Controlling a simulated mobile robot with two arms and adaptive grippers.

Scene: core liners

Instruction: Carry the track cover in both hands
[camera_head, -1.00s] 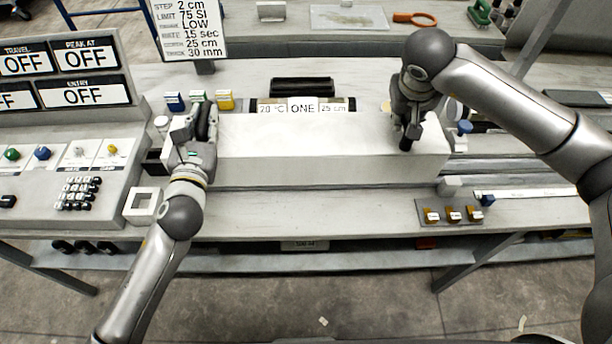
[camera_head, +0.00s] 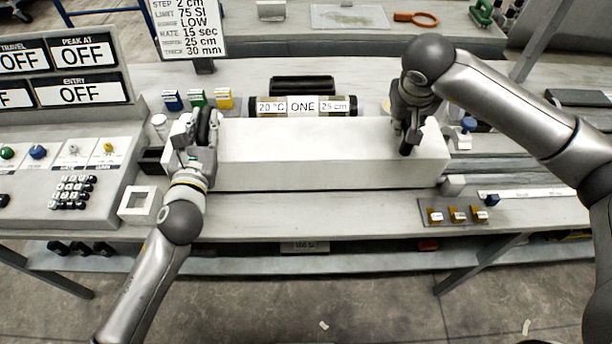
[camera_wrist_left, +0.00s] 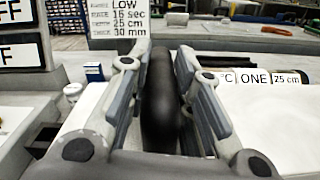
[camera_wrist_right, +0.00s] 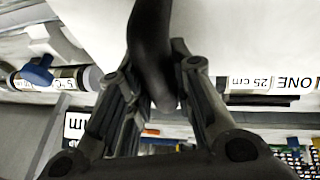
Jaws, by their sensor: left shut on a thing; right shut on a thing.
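The track cover (camera_head: 310,160) is a long white box-shaped cover lying lengthwise across the bench in the head view, with a dark handle at each end. My left gripper (camera_head: 203,130) is at its left end, shut on the black left handle, which shows between the fingers in the left wrist view (camera_wrist_left: 160,95). My right gripper (camera_head: 408,140) is at its right end, shut on the dark right handle, seen between the fingers in the right wrist view (camera_wrist_right: 152,50). The cover looks level. Its underside is hidden, so I cannot tell its clearance.
Behind the cover lies a core liner labelled ONE (camera_head: 303,106). Blue, green and yellow blocks (camera_head: 198,99) stand at back left. A control panel (camera_head: 70,165) is at left, with a white square frame (camera_head: 137,203) beside it. Small yellow tagged pieces (camera_head: 458,215) sit front right.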

